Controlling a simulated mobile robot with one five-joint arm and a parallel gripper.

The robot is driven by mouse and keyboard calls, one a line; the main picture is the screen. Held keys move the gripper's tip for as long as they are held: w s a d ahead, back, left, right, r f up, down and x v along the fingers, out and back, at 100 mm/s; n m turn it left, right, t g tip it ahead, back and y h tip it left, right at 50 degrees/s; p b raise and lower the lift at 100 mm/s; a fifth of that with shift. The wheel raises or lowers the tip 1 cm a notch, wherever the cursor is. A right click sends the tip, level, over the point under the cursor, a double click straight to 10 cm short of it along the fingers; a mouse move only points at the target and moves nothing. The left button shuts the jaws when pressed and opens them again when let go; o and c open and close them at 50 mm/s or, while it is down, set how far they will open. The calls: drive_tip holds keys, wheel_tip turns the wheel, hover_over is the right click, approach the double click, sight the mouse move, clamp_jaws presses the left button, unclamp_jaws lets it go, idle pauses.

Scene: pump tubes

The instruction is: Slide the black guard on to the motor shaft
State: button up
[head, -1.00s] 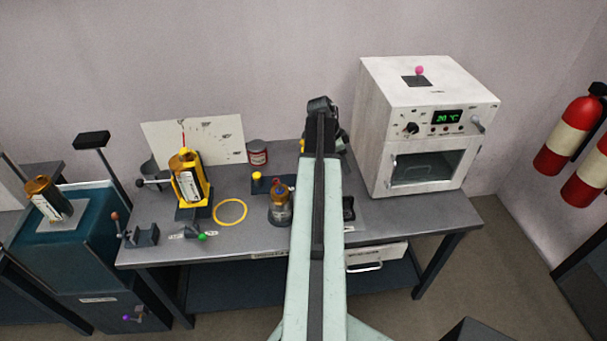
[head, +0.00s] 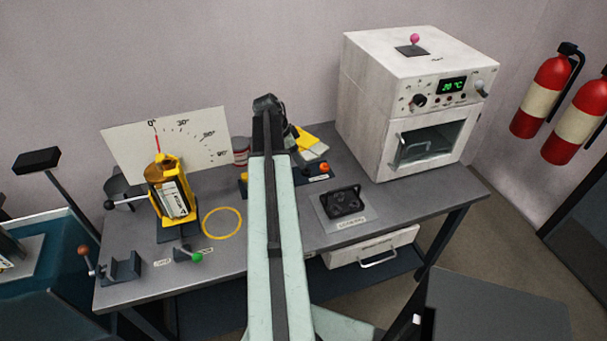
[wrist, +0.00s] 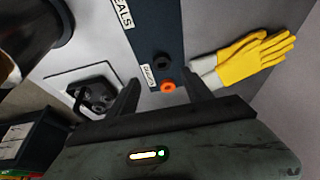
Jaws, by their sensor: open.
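The black guard (head: 343,201) is a dark open piece lying on a light grey square mat on the bench, right of my arm in the head view. In the wrist view the guard (wrist: 98,93) shows left of my gripper, partly behind the left finger. My gripper (wrist: 162,78) is open, its two fingers apart with nothing held between them. In the head view the arm hides the gripper. I cannot make out the motor shaft for certain in either view.
A dark strip with an orange ring (wrist: 168,87) and a black ring (wrist: 162,60) lies ahead of the fingers. Yellow gloves (wrist: 250,55) lie right. A white oven (head: 410,100) stands back right, a yellow tilted device (head: 168,190) left. Bench around the guard's mat is clear.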

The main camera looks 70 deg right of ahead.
sight(304, 171)
drive_tip(key=b+x, duration=0.4)
drive_tip(key=x, duration=0.1)
drive_tip(key=b+x, duration=0.2)
drive_tip(key=shift+w+d+f+b, duration=0.15)
drive_tip(key=shift+w+f+b, duration=0.05)
drive_tip(key=shift+f+b, duration=0.2)
drive_tip(key=shift+r, duration=0.15)
clamp_jaws()
drive_tip(key=shift+r+p, duration=0.1)
drive_tip(key=shift+p, duration=0.2)
